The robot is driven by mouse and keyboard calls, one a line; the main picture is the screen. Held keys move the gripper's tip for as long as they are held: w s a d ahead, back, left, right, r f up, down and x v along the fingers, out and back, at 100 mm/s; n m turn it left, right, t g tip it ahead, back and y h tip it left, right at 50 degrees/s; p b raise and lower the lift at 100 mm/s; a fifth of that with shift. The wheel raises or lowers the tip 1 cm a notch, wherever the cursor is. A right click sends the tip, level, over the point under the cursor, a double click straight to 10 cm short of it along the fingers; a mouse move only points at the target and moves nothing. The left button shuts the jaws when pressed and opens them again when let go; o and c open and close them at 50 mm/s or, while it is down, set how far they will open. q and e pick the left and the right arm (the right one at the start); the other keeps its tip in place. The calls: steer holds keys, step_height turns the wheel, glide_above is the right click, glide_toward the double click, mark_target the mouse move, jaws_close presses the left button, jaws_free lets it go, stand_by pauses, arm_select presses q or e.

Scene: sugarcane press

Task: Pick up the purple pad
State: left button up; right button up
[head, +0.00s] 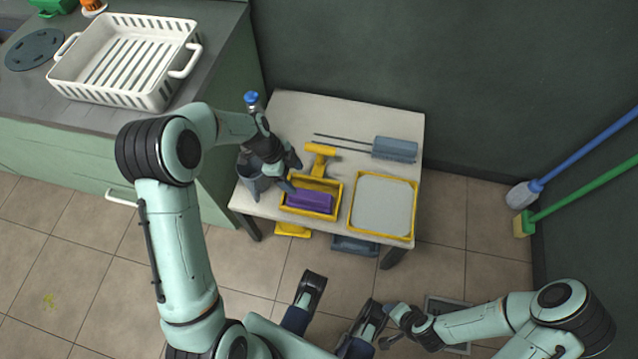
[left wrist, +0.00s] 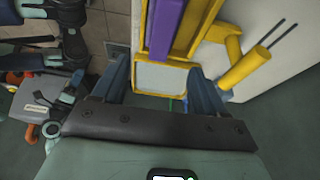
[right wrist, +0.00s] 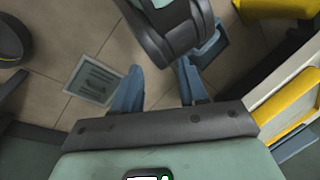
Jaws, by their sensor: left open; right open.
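The purple pad (head: 309,201) lies in a small yellow tray (head: 287,210) on the light table. It also shows at the top of the left wrist view (left wrist: 165,25). My left gripper (head: 290,175) is open and empty, above the table just up and left of the pad, apart from it. Its open fingers (left wrist: 161,82) show in the left wrist view, below the pad in the picture. My right gripper (head: 385,325) is open and empty, low in the head view and away from the table. Its fingers (right wrist: 158,80) are over the floor side.
A larger yellow-rimmed tray (head: 411,215) stands right of the small one. A yellow T-shaped tool (head: 320,150), a grey-blue block with rods (head: 394,149) and a grey bucket (head: 246,172) are nearby. A white basket (head: 130,60) sits on the counter at left.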

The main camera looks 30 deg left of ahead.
mark_target(310, 195)
arm_select(q)
steer(key=b+x, duration=0.1)
steer(key=x, duration=0.6)
steer(key=shift+d+f+b, duration=0.2)
steer(key=shift+f+b, duration=0.1)
steer(key=x, duration=0.2)
steer(key=b+x, duration=0.1)
steer(key=x, duration=0.2)
steer(key=shift+w+a+f, duration=0.2)
steer(key=shift+w+f, duration=0.05)
steer(key=shift+f, duration=0.1)
arm_select(e)
steer(key=w+d+f+t, duration=0.1)
steer(key=w+d+f, duration=0.2)
steer(key=w, duration=0.1)
arm_select(q)
steer(key=c, duration=1.2)
step_height(310, 195, up, 10)
steer(key=shift+r+p, duration=0.1)
steer(key=shift+p, duration=0.95)
arm_select(e)
steer(key=shift+g, duration=0.4)
steer(key=s+a+r, duration=0.2)
steer(key=s, duration=0.1)
steer(key=shift+s+a+r, duration=0.2)
steer(key=shift+a, duration=0.05)
